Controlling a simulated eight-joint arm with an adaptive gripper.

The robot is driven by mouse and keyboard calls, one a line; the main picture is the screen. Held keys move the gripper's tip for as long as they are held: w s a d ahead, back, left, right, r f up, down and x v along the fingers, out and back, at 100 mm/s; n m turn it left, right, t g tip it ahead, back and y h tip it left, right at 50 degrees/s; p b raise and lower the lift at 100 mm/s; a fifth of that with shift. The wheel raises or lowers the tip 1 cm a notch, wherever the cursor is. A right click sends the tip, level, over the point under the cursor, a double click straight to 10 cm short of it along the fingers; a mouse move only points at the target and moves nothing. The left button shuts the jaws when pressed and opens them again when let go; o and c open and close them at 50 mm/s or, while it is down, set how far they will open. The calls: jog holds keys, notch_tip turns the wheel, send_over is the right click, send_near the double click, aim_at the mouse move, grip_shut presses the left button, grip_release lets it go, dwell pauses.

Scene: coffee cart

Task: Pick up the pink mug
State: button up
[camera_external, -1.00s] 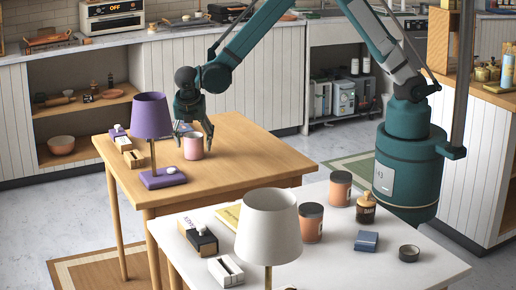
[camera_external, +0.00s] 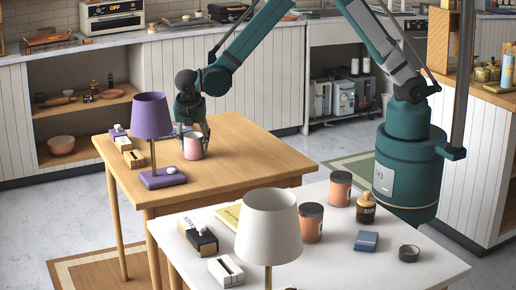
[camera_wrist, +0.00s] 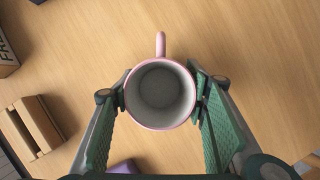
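The pink mug (camera_external: 193,148) stands upright on the wooden table (camera_external: 238,163). In the wrist view the mug (camera_wrist: 160,98) is seen from above, with an empty grey inside and its handle pointing up the picture. My gripper (camera_external: 194,138) is down around the mug from above. In the wrist view its green fingers (camera_wrist: 161,92) lie one on each side of the mug, against its wall. The gripper is shut on the mug's body, and the handle is free. The mug's base seems to rest on the table.
A purple lamp (camera_external: 151,115) stands close left of the mug. Small boxes (camera_external: 133,158) lie at the table's left edge. A white table (camera_external: 335,250) in front holds a white lamp (camera_external: 268,228), orange jars (camera_external: 311,223) and small items. The wood right of the mug is clear.

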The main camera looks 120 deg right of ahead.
jog(key=shift+c, duration=0.4)
notch_tip(320, 180, up, 10)
jog(key=p, duration=0.2)
dwell(0.4)
